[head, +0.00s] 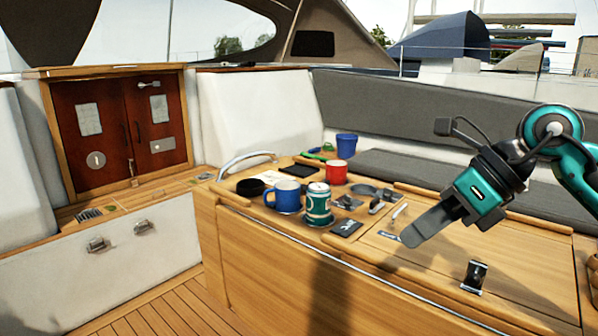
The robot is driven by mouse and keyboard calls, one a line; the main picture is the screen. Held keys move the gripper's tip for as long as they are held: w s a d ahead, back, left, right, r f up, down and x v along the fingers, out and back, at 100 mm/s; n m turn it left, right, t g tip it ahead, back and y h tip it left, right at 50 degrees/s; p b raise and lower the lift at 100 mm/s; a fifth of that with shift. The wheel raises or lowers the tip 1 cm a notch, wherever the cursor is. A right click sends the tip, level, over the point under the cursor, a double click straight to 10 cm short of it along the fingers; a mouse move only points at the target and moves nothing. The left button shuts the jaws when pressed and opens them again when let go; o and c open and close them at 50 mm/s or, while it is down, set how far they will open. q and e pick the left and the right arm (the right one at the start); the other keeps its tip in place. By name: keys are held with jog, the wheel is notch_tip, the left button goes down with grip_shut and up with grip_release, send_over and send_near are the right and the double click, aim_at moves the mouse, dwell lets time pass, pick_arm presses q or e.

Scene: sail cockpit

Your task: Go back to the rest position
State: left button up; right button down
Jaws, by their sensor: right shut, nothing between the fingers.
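My right gripper (413,238) comes in from the right on a teal and black arm. It is shut and empty, held over the right part of the wooden cockpit table (470,255), with its fingers pointing down to the left. It is apart from the mugs and the can. My left gripper is not in view.
On the table stand a blue mug (284,197), a green and white can (318,205), a red mug (336,173) and a blue cup (346,146). A dark flat case (347,228) lies nearby. A metal rail (246,160) edges the left end. Grey seats (400,172) lie behind.

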jog(key=s+a+f+m+g+y, duration=0.1)
jog(key=s+a+f+m+y, duration=0.2)
jog(key=a+m+y, duration=0.55)
jog(key=w+d+f+m+t+h, duration=0.1)
jog(key=d+f+m+t+h, duration=0.25)
jog(key=f+m+t, duration=0.75)
jog(key=d+f+m+t+h, duration=0.2)
jog(key=f+m+t+h, duration=0.4)
jog(key=m, duration=1)
jog(key=s+d+f+m+g+h, duration=0.2)
jog(key=s+f, duration=0.4)
jog(key=f, duration=0.4)
jog(key=s+d+f+m+g+h, duration=0.2)
jog(key=s+f+m+g, duration=0.3)
jog(key=f, duration=0.4)
jog(key=shift+s+f+m+h, duration=0.45)
jog(key=shift+s+m, duration=0.3)
jog(key=shift+s, duration=0.5)
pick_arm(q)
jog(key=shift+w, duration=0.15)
pick_arm(e)
jog(key=shift+r, duration=0.1)
